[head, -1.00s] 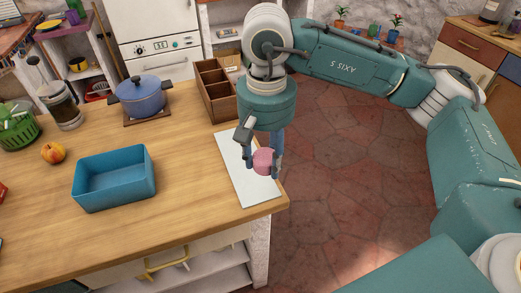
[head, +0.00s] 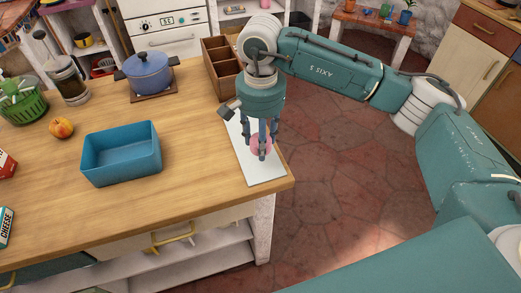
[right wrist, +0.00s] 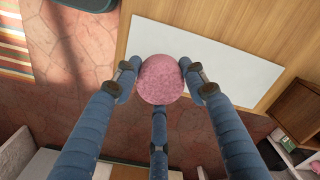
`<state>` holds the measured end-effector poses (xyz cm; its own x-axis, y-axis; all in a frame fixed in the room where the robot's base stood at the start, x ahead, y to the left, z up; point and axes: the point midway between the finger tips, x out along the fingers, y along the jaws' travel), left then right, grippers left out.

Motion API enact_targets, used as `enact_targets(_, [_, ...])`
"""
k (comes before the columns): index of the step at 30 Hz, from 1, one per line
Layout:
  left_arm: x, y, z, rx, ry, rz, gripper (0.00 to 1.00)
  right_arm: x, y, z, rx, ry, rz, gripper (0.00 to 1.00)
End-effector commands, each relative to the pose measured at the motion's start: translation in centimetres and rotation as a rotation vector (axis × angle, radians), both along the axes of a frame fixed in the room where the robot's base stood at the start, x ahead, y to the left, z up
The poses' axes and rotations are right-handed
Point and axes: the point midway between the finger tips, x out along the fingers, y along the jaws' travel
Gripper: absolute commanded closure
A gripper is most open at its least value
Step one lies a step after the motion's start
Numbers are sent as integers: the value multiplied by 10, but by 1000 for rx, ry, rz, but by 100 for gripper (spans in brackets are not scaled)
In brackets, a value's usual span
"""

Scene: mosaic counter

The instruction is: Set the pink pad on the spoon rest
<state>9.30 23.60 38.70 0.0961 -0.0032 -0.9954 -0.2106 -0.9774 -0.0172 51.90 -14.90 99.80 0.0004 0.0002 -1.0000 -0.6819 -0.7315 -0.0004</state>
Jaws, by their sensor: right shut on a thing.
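The pink pad (head: 256,149) is a round, thick disc held between the fingers of my right gripper (head: 262,146). In the right wrist view the pad (right wrist: 161,79) sits between the fingertips, and the gripper (right wrist: 162,70) is shut on it. A flat white rectangular slab (head: 262,175), which looks like the spoon rest, lies along the counter's right edge. The pad is over this slab in the head view. In the right wrist view it overlaps the edge of the slab (right wrist: 228,66). I cannot tell whether they touch. My left gripper is out of view.
On the wooden counter (head: 200,185) are a blue bin (head: 122,165), a blue pot (head: 148,73) on a trivet, a wooden divided box (head: 214,74) and a peach (head: 61,128). The cheese box (head: 5,228) stands at the left. Floor lies right of the slab.

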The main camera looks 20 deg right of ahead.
Motion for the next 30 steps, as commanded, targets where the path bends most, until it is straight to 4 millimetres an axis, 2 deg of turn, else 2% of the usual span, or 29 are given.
enact_targets(8, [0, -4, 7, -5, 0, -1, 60, 0, 0, -23, -1, 2, 1, 82])
enact_targets(15, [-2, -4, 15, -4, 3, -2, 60, -1, 0, -55, -1, 2, 0, 82])
enact_targets(26, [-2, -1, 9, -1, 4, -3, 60, 0, 0, -61, -1, -1, 1, 82])
enact_targets(27, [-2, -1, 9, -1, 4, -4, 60, 0, 0, -61, 0, 0, 1, 56])
enact_targets(30, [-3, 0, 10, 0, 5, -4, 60, 0, 0, -59, 0, 0, 1, 39])
